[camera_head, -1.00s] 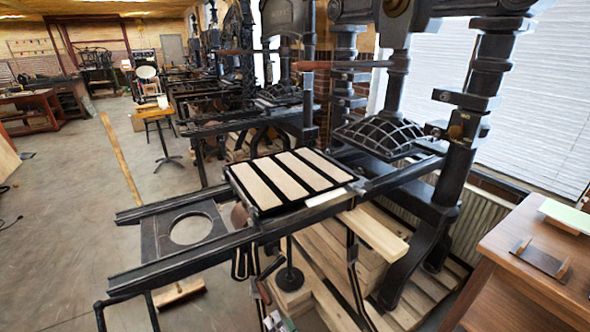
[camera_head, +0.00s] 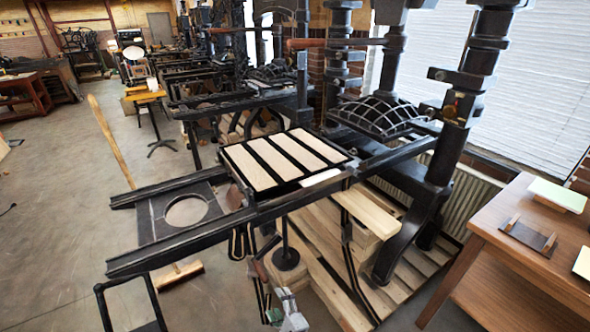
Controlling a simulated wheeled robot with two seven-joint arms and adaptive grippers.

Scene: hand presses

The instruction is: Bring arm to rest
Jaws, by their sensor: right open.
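My right gripper (camera_head: 286,310) shows small at the bottom edge, below the rail of the hand press. It is open and I see nothing between its fingers. It is low, in front of the wooden pallet, and apart from the slatted press bed (camera_head: 284,160). The rest of the right arm is mostly out of the picture. My left gripper is not in view.
The black press rails (camera_head: 180,245) cross above and left of the gripper. A wooden pallet (camera_head: 325,270) lies under the press. A brown side table (camera_head: 500,240) with small boards stands at the right. Open floor (camera_head: 60,230) lies at the left.

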